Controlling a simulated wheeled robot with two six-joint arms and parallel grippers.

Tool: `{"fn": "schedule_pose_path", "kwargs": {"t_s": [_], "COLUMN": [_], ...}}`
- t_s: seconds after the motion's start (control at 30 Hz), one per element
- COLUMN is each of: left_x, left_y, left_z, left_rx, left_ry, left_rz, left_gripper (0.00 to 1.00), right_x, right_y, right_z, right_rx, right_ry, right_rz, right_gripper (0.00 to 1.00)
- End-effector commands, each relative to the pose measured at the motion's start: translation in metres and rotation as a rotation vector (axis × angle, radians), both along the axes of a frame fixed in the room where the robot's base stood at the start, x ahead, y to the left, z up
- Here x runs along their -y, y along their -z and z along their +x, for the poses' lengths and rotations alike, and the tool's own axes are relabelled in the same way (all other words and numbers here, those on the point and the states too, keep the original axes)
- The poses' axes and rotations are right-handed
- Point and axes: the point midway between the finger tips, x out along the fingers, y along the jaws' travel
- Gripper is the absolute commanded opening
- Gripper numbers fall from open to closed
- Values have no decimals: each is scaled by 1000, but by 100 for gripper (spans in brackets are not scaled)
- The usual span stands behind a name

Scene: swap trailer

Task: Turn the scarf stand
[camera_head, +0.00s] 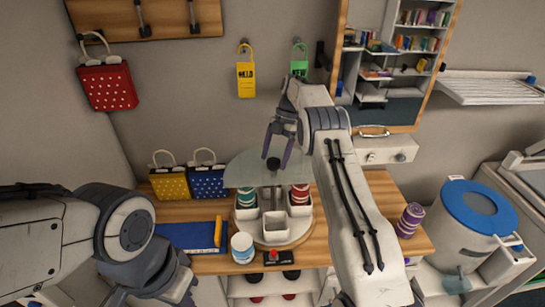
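The scarf stand (276,231) stands on the wooden counter. It has a round base, white square bins with rolled teal (246,197) and red (300,194) items, and a translucent round top (247,168) with a dark knob (273,163). My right gripper (276,163) points down over the top with its fingers apart, one on each side of the knob in this view. I cannot tell whether they touch it. My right arm covers the stand's right side. My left gripper (152,290) is low at the left, partly cut off, its fingers unclear.
A white-and-teal cup (242,248) and a red-buttoned box (279,257) sit in front of the stand. A blue book (186,236) and yellow (169,184) and blue (207,182) bags are to its left. A purple roll (410,220) is at the right.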

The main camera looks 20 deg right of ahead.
Motion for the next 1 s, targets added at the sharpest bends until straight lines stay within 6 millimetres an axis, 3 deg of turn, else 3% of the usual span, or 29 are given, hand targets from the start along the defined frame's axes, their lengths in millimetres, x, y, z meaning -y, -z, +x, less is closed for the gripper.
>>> {"fn": "schedule_pose_path", "kwargs": {"t_s": [0.23,0.53,0.73,1.0], "left_x": [0,0,0,0], "left_y": [5,14,39,67], "left_z": [0,0,0,0], "left_rx": [0,0,-1,-1], "left_ry": [0,-2,-6,-9], "left_rz": [0,0,0,0], "left_gripper": [0,0,0,0], "right_x": [-1,1,16,51], "right_y": [-5,-41,-50,-82], "right_z": [0,2,-16,-54], "right_rx": [-1,3,1,2], "right_ry": [-1,0,2,4], "right_rz": [1,-1,-1,-1], "right_gripper": [86,86,86,86]}}
